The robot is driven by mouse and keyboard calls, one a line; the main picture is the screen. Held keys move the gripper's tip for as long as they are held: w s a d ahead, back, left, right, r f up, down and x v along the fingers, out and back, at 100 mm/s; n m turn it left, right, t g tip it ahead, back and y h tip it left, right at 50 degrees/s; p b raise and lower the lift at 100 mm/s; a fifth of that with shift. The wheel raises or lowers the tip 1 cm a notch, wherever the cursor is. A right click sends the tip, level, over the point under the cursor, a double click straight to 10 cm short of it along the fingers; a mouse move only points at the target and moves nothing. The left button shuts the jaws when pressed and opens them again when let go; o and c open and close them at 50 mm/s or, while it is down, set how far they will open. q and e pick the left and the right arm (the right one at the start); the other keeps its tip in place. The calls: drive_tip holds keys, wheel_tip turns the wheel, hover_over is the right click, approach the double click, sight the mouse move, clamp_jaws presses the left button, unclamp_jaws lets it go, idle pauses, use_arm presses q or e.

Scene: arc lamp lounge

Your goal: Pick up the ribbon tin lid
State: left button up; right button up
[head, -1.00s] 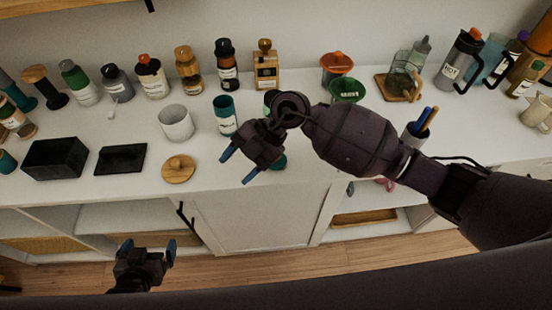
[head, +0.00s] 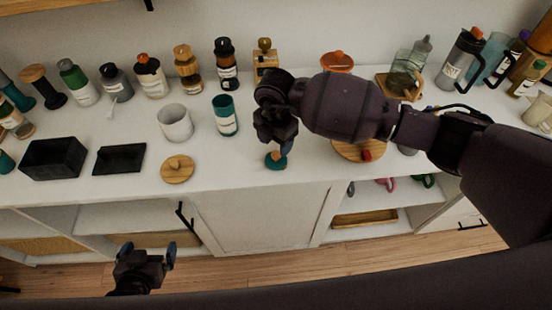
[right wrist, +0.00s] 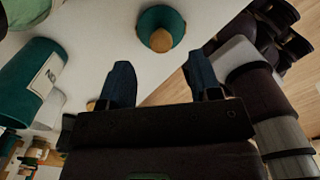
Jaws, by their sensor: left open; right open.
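The ribbon tin lid appears to be the small teal lid with a wooden knob (head: 277,163), near the front edge of the white counter. It also shows in the right wrist view (right wrist: 162,26), just beyond the fingertips. My right gripper (head: 276,143) is open and pointed down over it; in the head view it covers part of the lid. In the right wrist view the open fingers (right wrist: 160,74) are empty, with the lid ahead between their lines. The teal tin (head: 225,116) stands upright to the left. My left gripper (head: 148,252) is open and empty, low in front of the counter.
A round wooden lid (head: 177,170) and white pot (head: 175,124) stand left of the teal tin. A black box (head: 53,158) and black slab (head: 119,159) lie further left. A round wooden board (head: 352,153) is right. Bottles line the back.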

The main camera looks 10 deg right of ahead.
sight(276, 154)
drive_tip(key=shift+d+f, duration=0.1)
drive_tip(key=shift+f, duration=2.65)
drive_tip(key=shift+r, duration=0.1)
drive_tip(key=c, duration=1)
